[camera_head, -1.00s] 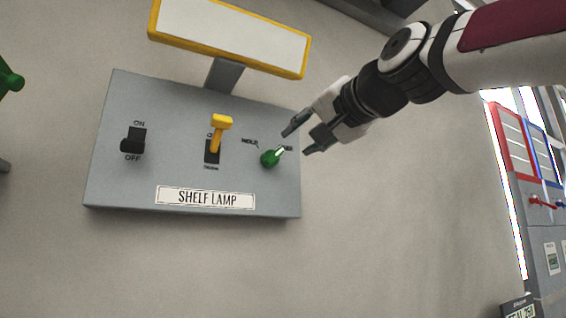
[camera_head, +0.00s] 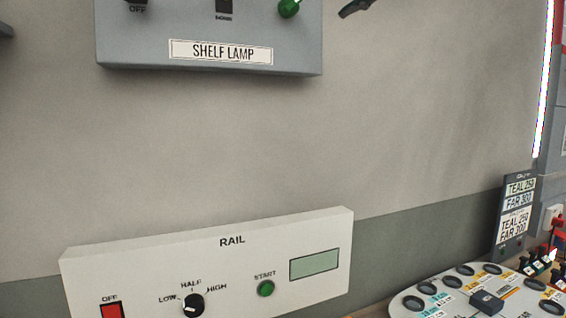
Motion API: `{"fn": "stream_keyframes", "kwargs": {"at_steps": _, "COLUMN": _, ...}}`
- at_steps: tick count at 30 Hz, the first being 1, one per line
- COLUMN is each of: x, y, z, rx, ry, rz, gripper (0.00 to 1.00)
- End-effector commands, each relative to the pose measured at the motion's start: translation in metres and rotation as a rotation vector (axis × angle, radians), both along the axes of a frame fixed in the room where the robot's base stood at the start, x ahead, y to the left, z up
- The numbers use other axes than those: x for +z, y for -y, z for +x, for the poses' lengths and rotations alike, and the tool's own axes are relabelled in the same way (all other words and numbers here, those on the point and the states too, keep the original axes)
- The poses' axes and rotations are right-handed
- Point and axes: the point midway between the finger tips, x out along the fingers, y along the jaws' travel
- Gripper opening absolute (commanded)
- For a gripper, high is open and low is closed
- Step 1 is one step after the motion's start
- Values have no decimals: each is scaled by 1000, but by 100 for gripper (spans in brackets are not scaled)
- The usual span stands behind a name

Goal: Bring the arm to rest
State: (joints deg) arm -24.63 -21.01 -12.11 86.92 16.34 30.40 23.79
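Only the tip of my gripper (camera_head: 357,8) shows, at the top edge of the head view, right of the grey SHELF LAMP box (camera_head: 120,45). A gap of bare wall lies between the fingertip and the box. The rest of the gripper and my arm are out of the picture, so its opening cannot be judged. The green knob (camera_head: 289,8) of the box is cut by the top edge, left of the fingertip and apart from it.
A white RAIL panel (camera_head: 150,268) with a red switch (camera_head: 112,311), black dial (camera_head: 193,304) and green START button (camera_head: 265,288) is below. A white board (camera_head: 395,312) with several dark rings stands at the lower right, near a sign (camera_head: 515,212). The wall between is bare.

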Motion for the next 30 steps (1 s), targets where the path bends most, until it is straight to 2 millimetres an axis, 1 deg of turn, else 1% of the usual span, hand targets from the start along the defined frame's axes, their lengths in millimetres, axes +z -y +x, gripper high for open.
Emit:
{"fn": "stream_keyframes", "kwargs": {"at_steps": 1, "x": -27, "y": 6, "z": -4, "rx": -9, "ry": -42, "rz": -47, "gripper": 33}}
{"fn": "stream_keyframes", "kwargs": {"at_steps": 2, "x": -44, "y": 10, "z": -8, "rx": -12, "ry": -69, "rz": -80, "gripper": 33}}
{"fn": "stream_keyframes", "kwargs": {"at_steps": 3, "x": -70, "y": 14, "z": -13, "rx": -16, "ry": -109, "rz": -130, "gripper": 33}}
{"fn": "stream_keyframes", "kwargs": {"at_steps": 5, "x": -110, "y": 22, "z": -23, "rx": -19, "ry": -173, "rz": -206, "gripper": 33}}
{"fn": "stream_keyframes", "kwargs": {"at_steps": 6, "x": -137, "y": 26, "z": -30, "rx": -19, "ry": -215, "rz": -256, "gripper": 33}}
{"fn": "stream_keyframes", "kwargs": {"at_steps": 8, "x": -175, "y": 34, "z": -44, "rx": -17, "ry": -278, "rz": -329, "gripper": 33}}
{"fn": "stream_keyframes", "kwargs": {"at_steps": 9, "x": -201, "y": 38, "z": -54, "rx": -13, "ry": -319, "rz": -374, "gripper": 33}}
{"fn": "stream_keyframes", "kwargs": {"at_steps": 11, "x": -239, "y": 46, "z": -70, "rx": -7, "ry": -384, "rz": -443, "gripper": 33}}
{"fn": "stream_keyframes", "kwargs": {"at_steps": 12, "x": -264, "y": 51, "z": -82, "rx": 0, "ry": -427, "rz": -488, "gripper": 33}}
{"fn": "stream_keyframes", "kwargs": {"at_steps": 14, "x": -300, "y": 59, "z": -100, "rx": 11, "ry": -493, "rz": -551, "gripper": 33}}
{"fn": "stream_keyframes", "kwargs": {"at_steps": 15, "x": -323, "y": 64, "z": -113, "rx": 18, "ry": -534, "rz": -593, "gripper": 33}}
{"fn": "stream_keyframes", "kwargs": {"at_steps": 18, "x": -375, "y": 75, "z": -146, "rx": 41, "ry": -634, "rz": -682, "gripper": 33}}
{"fn": "stream_keyframes", "kwargs": {"at_steps": 21, "x": -414, "y": 84, "z": -173, "rx": 64, "ry": -714, "rz": -748, "gripper": 33}}
{"fn": "stream_keyframes", "kwargs": {"at_steps": 24, "x": -439, "y": 90, "z": -192, "rx": 81, "ry": -769, "rz": -790, "gripper": 33}}
{"fn": "stream_keyframes", "kwargs": {"at_steps": 27, "x": -452, "y": 93, "z": -202, "rx": 91, "ry": -797, "rz": -811, "gripper": 33}}
{"fn": "stream_keyframes", "kwargs": {"at_steps": 30, "x": -455, "y": 94, "z": -205, "rx": 94, "ry": -805, "rz": -817, "gripper": 33}}
